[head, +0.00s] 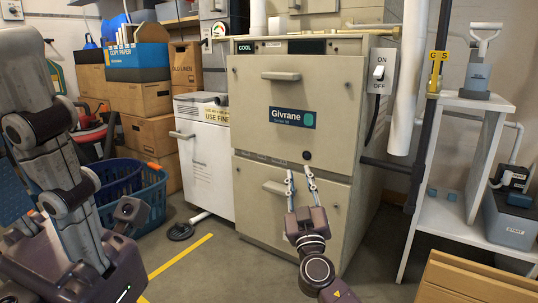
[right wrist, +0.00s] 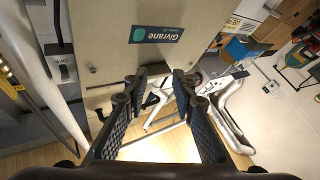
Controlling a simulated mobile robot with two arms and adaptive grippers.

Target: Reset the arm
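My right gripper (head: 301,178) is in front of the beige Givrane furnace (head: 330,85), near its lower panel and handle. Its two slim fingers stand apart and nothing shows between them. In the right wrist view the same gripper (right wrist: 157,85) has its dark fingers spread with a gap between, and the furnace front (right wrist: 115,55) lies beyond. I cannot tell whether the fingertips touch the furnace. My left arm (head: 55,140) is folded at the left of the head view; I cannot make out its gripper.
A blue basket (head: 150,192) and cardboard boxes (head: 140,97) stand at the left. A white cabinet (head: 205,150) is beside the furnace. The ON/OFF switch (head: 379,72) is on the furnace's right side. A white shelf (head: 470,102) stands at the right. Some floor is clear left of the gripper.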

